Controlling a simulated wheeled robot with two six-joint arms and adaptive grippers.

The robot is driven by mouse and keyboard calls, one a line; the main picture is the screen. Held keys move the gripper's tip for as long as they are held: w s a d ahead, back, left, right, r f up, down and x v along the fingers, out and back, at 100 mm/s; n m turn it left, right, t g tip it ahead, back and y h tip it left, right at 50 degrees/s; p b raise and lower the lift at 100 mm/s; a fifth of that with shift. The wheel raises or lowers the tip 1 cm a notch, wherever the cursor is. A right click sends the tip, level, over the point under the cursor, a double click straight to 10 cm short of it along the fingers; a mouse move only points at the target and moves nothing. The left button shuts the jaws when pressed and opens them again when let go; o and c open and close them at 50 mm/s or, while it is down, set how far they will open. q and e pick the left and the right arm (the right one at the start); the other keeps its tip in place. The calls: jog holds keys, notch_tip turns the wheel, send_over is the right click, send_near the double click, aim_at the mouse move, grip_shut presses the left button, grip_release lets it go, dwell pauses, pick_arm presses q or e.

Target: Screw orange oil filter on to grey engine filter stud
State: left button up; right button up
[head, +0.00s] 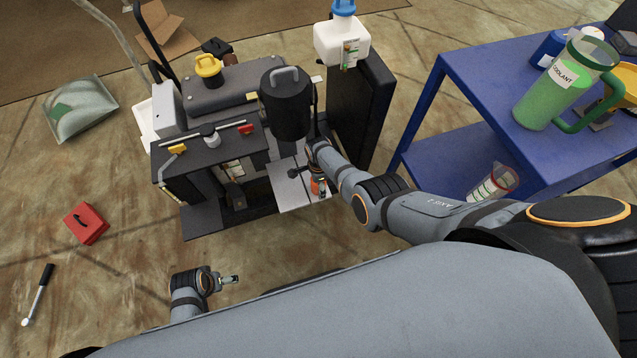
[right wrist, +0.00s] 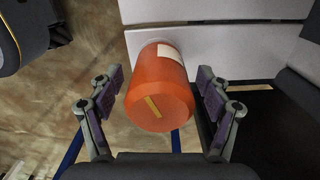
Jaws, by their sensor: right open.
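The orange oil filter (right wrist: 160,93) is between the two fingers of my right gripper (right wrist: 160,84), with visible gaps on both sides. Its round end, with a yellow stripe, faces the wrist camera. Its far end is against or close to the light grey engine panel (right wrist: 215,55); I cannot tell whether it is on the stud, which is hidden. In the head view the filter (head: 316,187) shows as a small orange patch by the pale panel (head: 290,190) of the engine. My right gripper is open. My left gripper (head: 228,280) hangs low at the front, empty; its jaw opening is unclear.
The dark engine block (head: 213,133) bears a black canister (head: 286,110) and a yellow cap (head: 208,67). A blue cart (head: 470,100) with a green coolant jug (head: 553,95) stands right. A red box (head: 86,222) and a ratchet (head: 38,296) lie on the open floor at left.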

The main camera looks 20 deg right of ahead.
jog(key=n, duration=1)
jog(key=shift+c, duration=0.5)
jog(key=c, duration=1.4)
jog(key=m, duration=0.4)
jog(key=shift+m, duration=0.4)
jog(key=m, duration=0.5)
jog(key=shift+s+f, duration=0.1)
jog(key=shift+f, duration=0.05)
